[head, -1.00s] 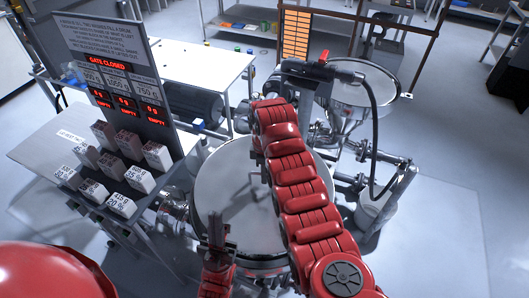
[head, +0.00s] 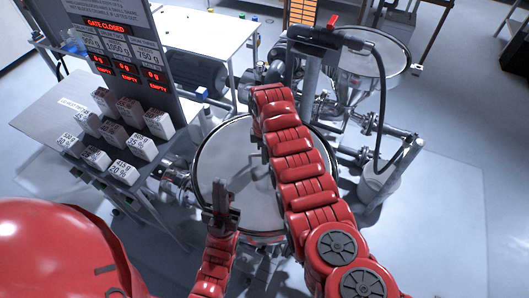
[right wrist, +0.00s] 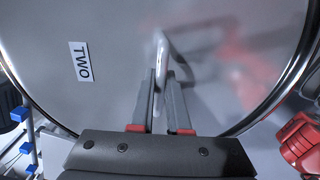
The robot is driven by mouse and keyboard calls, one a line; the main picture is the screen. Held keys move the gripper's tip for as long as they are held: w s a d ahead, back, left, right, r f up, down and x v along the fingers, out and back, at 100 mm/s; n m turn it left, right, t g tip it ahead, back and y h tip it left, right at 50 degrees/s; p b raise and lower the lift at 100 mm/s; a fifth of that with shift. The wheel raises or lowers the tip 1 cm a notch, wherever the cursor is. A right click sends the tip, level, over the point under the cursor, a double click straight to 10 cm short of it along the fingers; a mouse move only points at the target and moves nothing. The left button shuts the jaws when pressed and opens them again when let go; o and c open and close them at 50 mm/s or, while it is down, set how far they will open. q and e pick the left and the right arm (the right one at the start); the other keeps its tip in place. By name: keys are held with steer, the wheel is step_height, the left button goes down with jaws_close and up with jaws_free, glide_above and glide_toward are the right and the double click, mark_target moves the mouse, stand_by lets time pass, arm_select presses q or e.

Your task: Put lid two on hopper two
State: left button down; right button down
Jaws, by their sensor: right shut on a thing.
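Lid two (right wrist: 110,95) is a shiny grey disc with a bright rim and a "TWO" label, filling most of the right wrist view. My right gripper (right wrist: 160,85) is shut on its upright bent handle (right wrist: 162,50). In the head view a large round grey disc (head: 225,150) lies under my right arm, which crosses its right side. The right gripper is hidden there by the arm. I cannot tell whether the lid touches a hopper rim. My left gripper (head: 220,200) is near the disc's front-left edge; its jaw opening is unclear.
A sign board (head: 120,50) reading "GATE CLOSED" and several labelled blocks (head: 130,113) stand on the left table (head: 55,115). Floor at the right is clear.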

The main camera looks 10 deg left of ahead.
steer(key=shift+f, duration=0.1)
stand_by(0.4)
steer(key=c, duration=0.8)
jaws_free()
steer(key=shift+w+r, duration=0.1)
steer(key=shift+r, duration=0.4)
step_height(320, 180, up, 7)
steer(key=b, duration=0.3)
steer(key=shift+a+r, duration=0.1)
steer(key=shift+r, duration=0.05)
step_height(320, 180, up, 9)
steer(key=shift+r+b, duration=0.1)
steer(key=shift+b, duration=0.3)
